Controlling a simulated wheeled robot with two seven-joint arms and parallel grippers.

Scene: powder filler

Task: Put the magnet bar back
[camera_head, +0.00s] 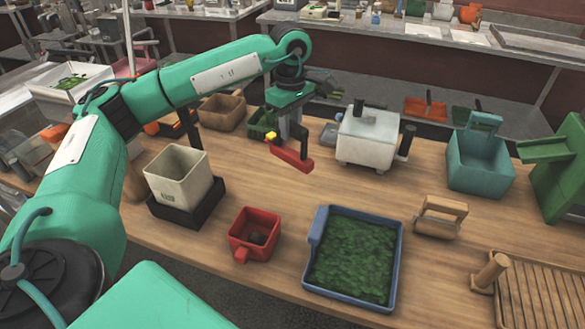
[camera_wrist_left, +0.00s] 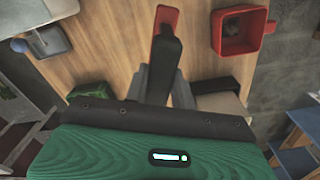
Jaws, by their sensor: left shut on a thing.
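The magnet bar appears to be the red bar (camera_head: 293,158) with a yellow end, held above the wooden table near its middle. My left gripper (camera_head: 293,135) is shut on it from above. In the left wrist view, the red bar (camera_wrist_left: 166,18) and a dark part of it extend out from between my left fingers (camera_wrist_left: 164,85). The exact grip point is partly hidden by the fingers. A white machine (camera_head: 367,138) with dark side handles stands to the right of the bar. My right gripper does not show.
A cream bin (camera_head: 179,178) stands in a black tray at left. A red box (camera_head: 255,233) and a blue tray (camera_head: 312,262) of green granules lie at the front. The table's middle is clear.

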